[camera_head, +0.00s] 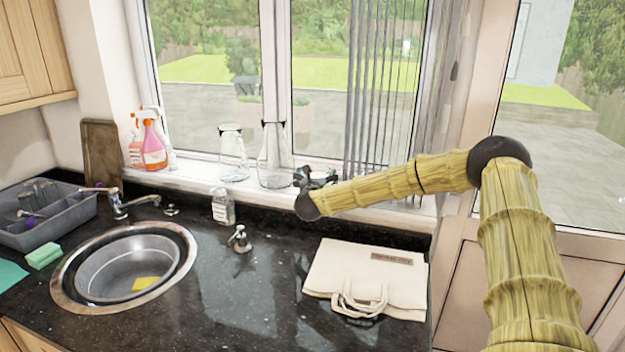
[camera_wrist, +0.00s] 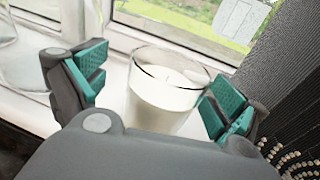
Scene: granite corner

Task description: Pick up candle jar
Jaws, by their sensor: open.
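The candle jar (camera_wrist: 165,92) is clear glass with white wax and a short wick, and stands upright on the white windowsill in the wrist view. My gripper (camera_wrist: 153,90) is open, with one teal-padded finger on each side of the jar. I see a gap on the left; on the right the pad looks close to the glass, and I cannot tell whether it touches. The jar's base is hidden by the gripper body. In the head view my gripper (camera_head: 318,176) is at the windowsill, and I cannot make out the jar there.
A glass bottle (camera_head: 274,157) and a glass jug (camera_head: 232,155) stand on the sill left of my gripper. Vertical blinds (camera_head: 382,90) hang close on the right. A folded cream bag (camera_head: 345,262) lies on the dark counter below. A sink (camera_head: 125,268) is at left.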

